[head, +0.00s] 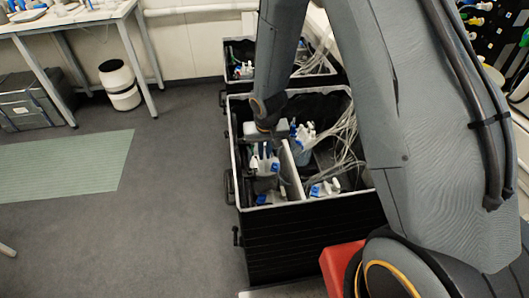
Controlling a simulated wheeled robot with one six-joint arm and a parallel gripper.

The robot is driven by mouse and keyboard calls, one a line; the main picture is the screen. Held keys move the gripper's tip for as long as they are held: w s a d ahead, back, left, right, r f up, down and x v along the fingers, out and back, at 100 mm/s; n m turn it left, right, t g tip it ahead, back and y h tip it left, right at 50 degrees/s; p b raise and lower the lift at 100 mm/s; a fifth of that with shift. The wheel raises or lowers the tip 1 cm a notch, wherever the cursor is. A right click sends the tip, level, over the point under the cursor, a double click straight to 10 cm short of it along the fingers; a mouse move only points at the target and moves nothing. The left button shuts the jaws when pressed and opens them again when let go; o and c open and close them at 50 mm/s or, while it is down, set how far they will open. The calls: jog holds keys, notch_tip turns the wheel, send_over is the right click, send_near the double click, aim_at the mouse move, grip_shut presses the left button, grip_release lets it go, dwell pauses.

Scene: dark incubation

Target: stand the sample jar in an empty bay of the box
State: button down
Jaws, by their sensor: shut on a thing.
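The box (281,207) is a deep black bin with a pale rim, in the middle of the head view. A pale divider (292,172) parts its front into left and right bays. My gripper (266,126) is at the dark lower end of my forearm, over the left rear part of the box. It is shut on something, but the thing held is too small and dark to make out. I cannot pick out the sample jar for certain. White and blue bottles (265,164) stand in the left front bay, and more (324,189) lie in the right one.
Pale tubing (345,140) hangs into the box's right side. A second black bin (238,57) stands behind. A table (75,20), a grey case (30,105) and a white bin (120,85) are at the left.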

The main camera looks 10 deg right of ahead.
jog(key=shift+f+b, duration=1.6)
jog(key=shift+b, duration=0.5)
jog(key=c, duration=1.8)
grip_release()
notch_tip(320, 180, up, 9)
jog(key=p, duration=1)
jog(key=shift+r, duration=0.15)
jog(key=s+d+r, duration=0.4)
jog(key=s+r, duration=0.5)
jog(key=s, duration=0.1)
jog(key=s+d+r+g, duration=0.1)
jog(key=s+d+r, duration=0.4)
jog(key=s+r, duration=0.4)
jog(key=shift+s+r, duration=0.35)
jog(key=shift+r, duration=0.25)
